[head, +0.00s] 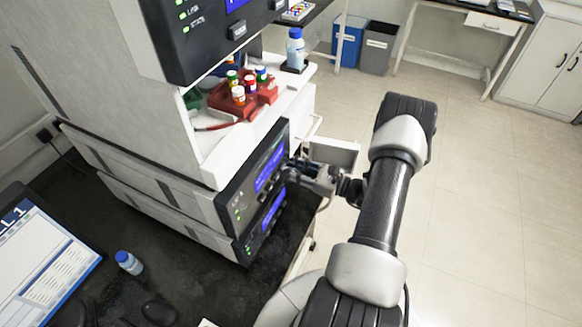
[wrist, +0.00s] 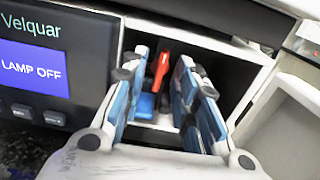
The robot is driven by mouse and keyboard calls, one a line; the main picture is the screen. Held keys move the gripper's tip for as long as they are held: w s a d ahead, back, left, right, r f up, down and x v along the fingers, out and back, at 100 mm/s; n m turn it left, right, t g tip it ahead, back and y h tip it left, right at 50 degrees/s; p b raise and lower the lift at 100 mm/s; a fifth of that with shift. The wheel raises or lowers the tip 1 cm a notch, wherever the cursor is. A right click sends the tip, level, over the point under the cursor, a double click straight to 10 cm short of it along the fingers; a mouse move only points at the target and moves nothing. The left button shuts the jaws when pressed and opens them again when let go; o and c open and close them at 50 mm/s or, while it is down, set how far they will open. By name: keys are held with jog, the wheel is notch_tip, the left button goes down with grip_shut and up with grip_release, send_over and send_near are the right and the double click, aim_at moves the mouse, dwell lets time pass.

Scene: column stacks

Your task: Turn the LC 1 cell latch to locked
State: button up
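A red lever (wrist: 161,70), apparently the cell latch, stands nearly upright inside an open white compartment (wrist: 226,57) in the wrist view. Blue parts (wrist: 145,104) sit below it. My gripper (wrist: 165,62) is open, with one finger on each side of the lever; whether either finger touches it I cannot tell. The fingers hide much of the compartment. In the head view my gripper (head: 298,170) is at the front right of the stack's detector module (head: 236,203), beside an open white door (head: 335,154). The latch is hidden there.
The module's panel reads "LAMP OFF" (wrist: 31,69). Above it, a red rack (head: 258,97) holds several capped vials. A blue-capped bottle (head: 295,48) stands on the shelf. A small bottle (head: 128,262) and mouse (head: 158,310) lie on the dark bench. The floor at right is clear.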

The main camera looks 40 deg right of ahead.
jog(key=v, duration=1.1)
jog(key=shift+s+d, duration=0.15)
jog(key=shift+s, duration=0.15)
